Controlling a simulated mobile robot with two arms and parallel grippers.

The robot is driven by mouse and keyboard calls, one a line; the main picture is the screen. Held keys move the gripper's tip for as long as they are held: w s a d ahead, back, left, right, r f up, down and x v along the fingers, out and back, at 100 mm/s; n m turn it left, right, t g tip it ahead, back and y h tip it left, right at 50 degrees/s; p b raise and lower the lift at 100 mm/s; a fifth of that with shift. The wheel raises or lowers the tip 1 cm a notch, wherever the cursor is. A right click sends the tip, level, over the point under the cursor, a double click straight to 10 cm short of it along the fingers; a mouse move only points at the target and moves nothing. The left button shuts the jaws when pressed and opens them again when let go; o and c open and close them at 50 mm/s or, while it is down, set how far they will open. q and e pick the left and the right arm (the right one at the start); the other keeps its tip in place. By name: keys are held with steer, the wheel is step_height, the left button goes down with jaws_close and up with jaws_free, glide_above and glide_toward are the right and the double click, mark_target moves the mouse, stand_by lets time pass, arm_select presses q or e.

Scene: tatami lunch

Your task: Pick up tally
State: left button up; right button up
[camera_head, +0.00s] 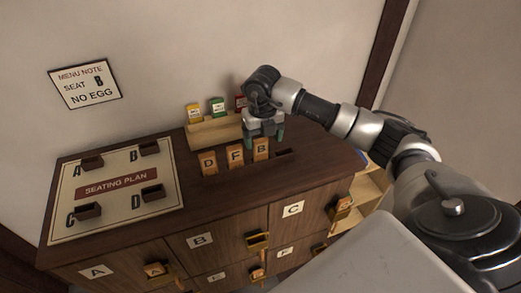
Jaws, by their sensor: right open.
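Three orange-brown wooden tallies stand upright in a row on the cabinet top, lettered D (208,163), F (235,155) and B (261,150). An empty dark slot (287,152) is just right of tally B. My right gripper (264,138) points down over tally B, its green-tipped fingers open to either side of the tally's upper end. I cannot tell whether they touch it. My left gripper is not in view.
A wooden rack (212,132) with yellow, green and red packets stands behind the tallies. A seating plan board (116,205) with small dark holders lies at left. The wooden cabinet (225,215) has lettered doors below. A menu note (85,84) hangs on the wall.

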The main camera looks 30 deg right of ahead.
mark_target(261, 150)
step_height(261, 150, down, 4)
steer(key=p, duration=0.2)
steer(key=shift+w+a+f+p, duration=0.1)
steer(key=shift+p, duration=0.2)
steer(key=shift+f, duration=0.55)
steer(key=c, duration=1)
steer(key=shift+r, duration=0.15)
